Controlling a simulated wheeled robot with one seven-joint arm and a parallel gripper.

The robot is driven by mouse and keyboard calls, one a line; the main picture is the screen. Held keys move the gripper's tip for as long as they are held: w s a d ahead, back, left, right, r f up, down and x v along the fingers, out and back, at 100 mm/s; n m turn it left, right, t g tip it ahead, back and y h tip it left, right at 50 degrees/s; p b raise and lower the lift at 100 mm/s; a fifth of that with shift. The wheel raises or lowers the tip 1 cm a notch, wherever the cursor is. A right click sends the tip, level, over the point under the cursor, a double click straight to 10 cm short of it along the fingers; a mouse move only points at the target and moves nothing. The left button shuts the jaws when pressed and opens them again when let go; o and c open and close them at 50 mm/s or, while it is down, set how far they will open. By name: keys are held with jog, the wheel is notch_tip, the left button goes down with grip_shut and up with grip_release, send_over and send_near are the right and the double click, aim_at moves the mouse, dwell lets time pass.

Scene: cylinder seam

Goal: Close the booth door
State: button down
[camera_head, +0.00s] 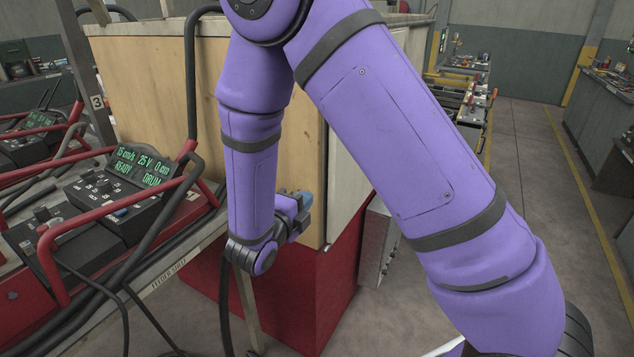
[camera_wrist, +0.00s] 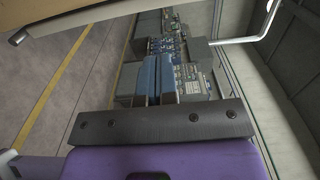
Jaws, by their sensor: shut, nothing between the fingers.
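The booth (camera_head: 300,70) stands behind my arm in the head view, with tan wood-like panels over a red base (camera_head: 320,290). I cannot tell for sure which panel is the door, and my purple arm hides part of the booth. My gripper (camera_head: 318,210) is low at the booth's near right corner, close to the lower edge of the tan panel; contact cannot be told. In the wrist view its blue fingers (camera_wrist: 157,62) are together with nothing held. A tan panel edge (camera_wrist: 75,14) crosses the top left there.
Control desks with red rails (camera_head: 110,195) and cables fill the left. A grey box (camera_head: 377,245) is by the booth's right side. Benches with tools (camera_head: 465,90) stand farther back. The floor aisle (camera_head: 535,190) at right is clear.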

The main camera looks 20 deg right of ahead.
aim_at(335, 169)
jog(key=x, duration=1.3)
jog(key=shift+w+d, duration=0.2)
jog(key=shift+d, duration=0.05)
jog(key=x, duration=0.4)
jog(key=shift+w+d, duration=0.25)
jog(key=shift+d, duration=0.05)
jog(key=shift+s+a, duration=0.1)
jog(key=shift+a, duration=0.05)
